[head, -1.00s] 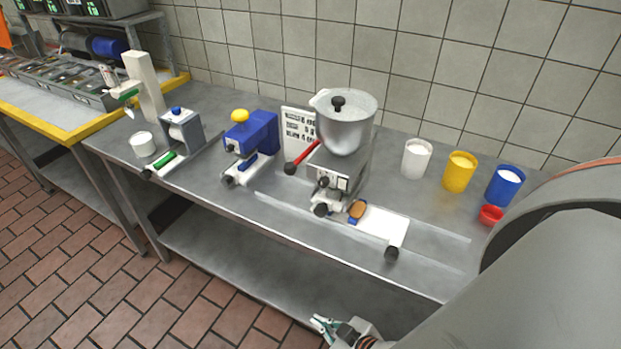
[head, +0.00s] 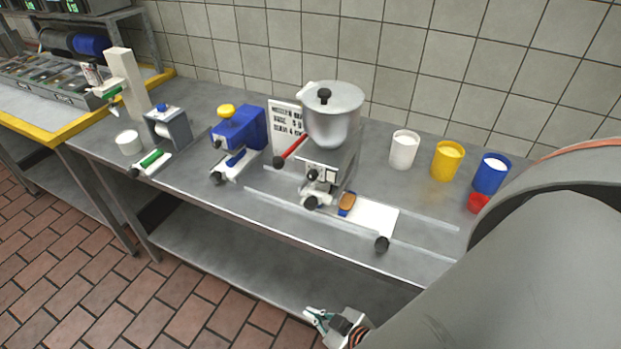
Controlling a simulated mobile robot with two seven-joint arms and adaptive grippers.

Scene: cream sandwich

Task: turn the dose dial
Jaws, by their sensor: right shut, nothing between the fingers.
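The depositing machine stands on the steel bench, with a metal hopper (head: 332,112) on top and a red-handled lever (head: 291,150) with a black knob on its left. Its front panel (head: 319,176) carries small dark knobs; which of them is the dose dial I cannot tell at this size. A white sliding plate (head: 372,219) with a brown, blue-edged piece (head: 346,204) on it extends to the right of the machine. My right gripper (head: 317,316) is shut and empty, low in front of the bench edge and well apart from the machine. My left gripper is not in view.
White (head: 403,150), yellow (head: 447,161) and blue (head: 491,174) cups and a small red cup (head: 477,204) stand at the right. A blue machine (head: 239,135), a grey roller unit (head: 168,128) and a white cup (head: 129,142) stand left. My right arm covers the lower right.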

